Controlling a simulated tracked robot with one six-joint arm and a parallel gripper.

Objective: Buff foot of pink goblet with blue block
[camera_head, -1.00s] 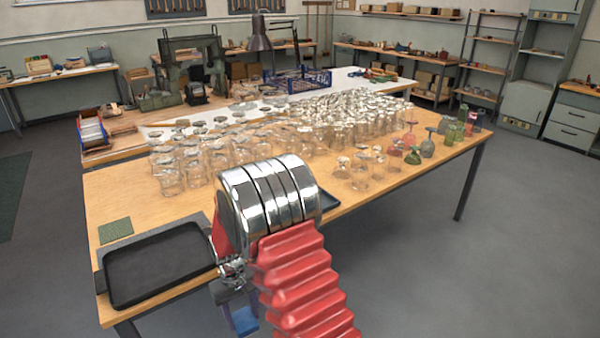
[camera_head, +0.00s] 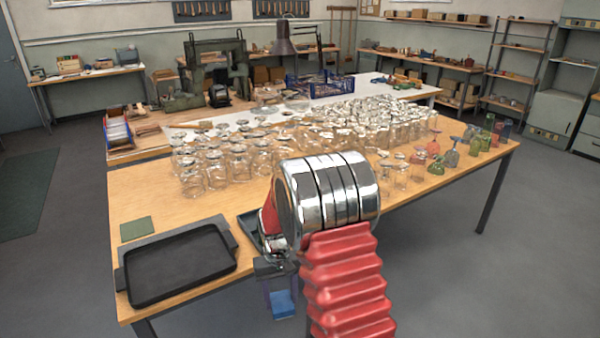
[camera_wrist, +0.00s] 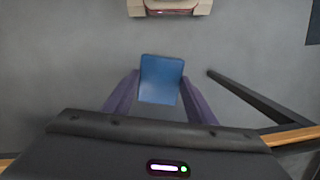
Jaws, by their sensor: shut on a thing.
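My gripper (camera_head: 281,294) is shut on the blue block (camera_head: 283,306) and holds it below the front edge of the table, over the floor. In the wrist view, the blue block (camera_wrist: 161,80) sits between my two purple fingers. Small pinkish glassware, probably including the pink goblet (camera_head: 433,148), stands towards the right end of the table among green and bluish pieces. It is too small to make out its foot. My gripper is well to the left of it and apart from it. My arm hides part of the table front.
Many clear glasses (camera_head: 240,160) crowd the middle of the wooden table (camera_head: 150,192). A black tray (camera_head: 232,240) lies at its front left, with a green pad (camera_head: 136,229) behind it. A second dark tray is partly hidden by my arm. Floor in front is free.

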